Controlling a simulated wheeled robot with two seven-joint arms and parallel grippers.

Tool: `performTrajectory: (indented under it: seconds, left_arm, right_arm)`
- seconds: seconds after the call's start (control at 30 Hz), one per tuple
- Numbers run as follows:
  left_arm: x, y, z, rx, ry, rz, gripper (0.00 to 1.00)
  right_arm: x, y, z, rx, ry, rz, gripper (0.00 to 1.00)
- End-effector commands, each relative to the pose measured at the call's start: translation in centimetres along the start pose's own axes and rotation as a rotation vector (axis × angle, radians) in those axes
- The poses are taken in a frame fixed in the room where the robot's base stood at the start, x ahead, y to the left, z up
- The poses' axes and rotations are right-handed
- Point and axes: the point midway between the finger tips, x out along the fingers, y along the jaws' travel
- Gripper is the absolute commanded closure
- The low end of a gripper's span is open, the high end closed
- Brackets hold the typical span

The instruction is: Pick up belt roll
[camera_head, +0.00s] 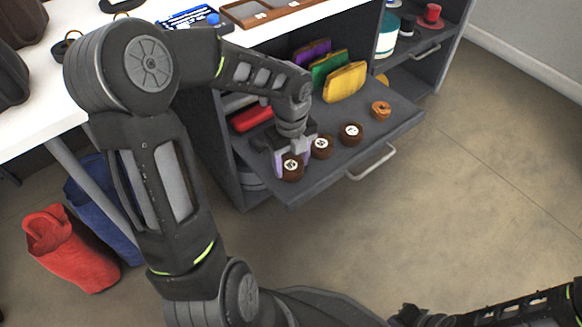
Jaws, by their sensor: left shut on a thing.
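Several belt rolls lie in the open drawer. The nearest dark brown belt roll (292,168) is at the drawer's front left. My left gripper (291,157) reaches down over it and is shut on it, with fingers at its sides. The roll appears still at drawer level. Two more dark brown rolls, one in the middle (321,148) and one further right (350,133), lie in a row beside it. A lighter orange-brown roll (381,110) lies at the far right. My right gripper (424,317) is cut off at the bottom edge; its jaws are unclear.
The grey drawer (372,146) with a pale handle is pulled out of a dark cabinet. Purple, green and yellow pouches (345,82) stand behind the rolls, and a red item (252,118) lies left. A white table (40,115) is at left, with red (68,247) and blue bags below.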

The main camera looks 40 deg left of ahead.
Motion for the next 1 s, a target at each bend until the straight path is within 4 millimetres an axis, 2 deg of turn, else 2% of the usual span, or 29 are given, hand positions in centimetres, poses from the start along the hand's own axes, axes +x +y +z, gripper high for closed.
performTrajectory:
  seconds: [0.37, 0.47, 0.8, 1.0]
  left_arm:
    - [-0.6, 0.0, 0.0, 0.0, -0.001, -0.001, 0.88]
    - [-1.9, 0.0, 0.0, 0.0, -0.002, -0.001, 0.88]
    - [-8.3, -0.1, 0.0, 0.0, -0.002, -0.002, 0.88]
    - [-10.0, 0.0, 0.0, -0.001, 0.0, -0.001, 0.88]
  right_arm:
    - [-0.4, -0.1, 0.0, 0.0, -0.001, 0.0, 1.0]
    - [-1.1, -0.4, 0.0, 0.0, -0.004, 0.0, 1.0]
    - [-4.5, -1.4, 0.3, -0.002, -0.021, 0.0, 1.0]
    - [-5.1, -1.5, 0.5, -0.003, -0.027, -0.001, 1.0]
